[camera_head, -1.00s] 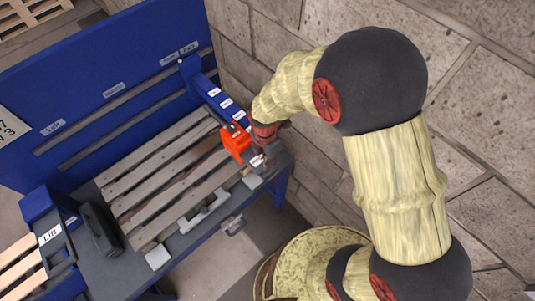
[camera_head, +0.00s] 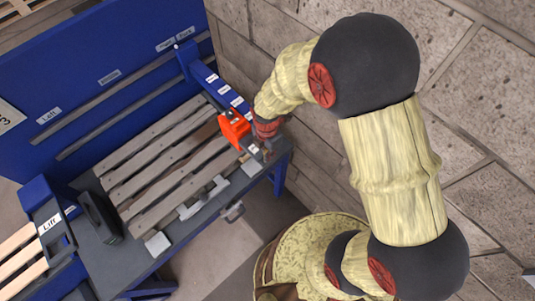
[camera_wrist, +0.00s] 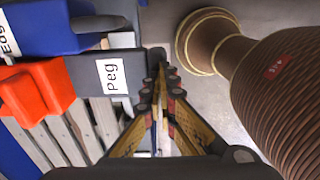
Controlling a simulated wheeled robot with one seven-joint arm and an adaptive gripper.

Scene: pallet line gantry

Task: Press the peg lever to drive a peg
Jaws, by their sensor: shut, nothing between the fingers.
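A dark grey block with a white "Peg" label (camera_wrist: 112,76) fills the upper middle of the wrist view. In the head view its small label (camera_head: 254,149) shows at the right end of the bench. A dark grey rounded bar (camera_wrist: 97,23) sticks out above the block; I cannot tell whether it is the peg lever. My gripper (camera_wrist: 159,80) is shut and empty, just right of the block's end. In the head view my gripper (camera_head: 266,151) is by the same corner, partly hidden by my wrist. I cannot tell whether the fingertips touch anything.
An orange block (camera_head: 234,126) sits close left of my gripper. A slatted wooden pallet (camera_head: 165,165) lies on the bench, with a blue panel (camera_head: 105,80) behind. A stone wall (camera_head: 480,120) is to the right. The floor (camera_head: 215,255) in front is clear.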

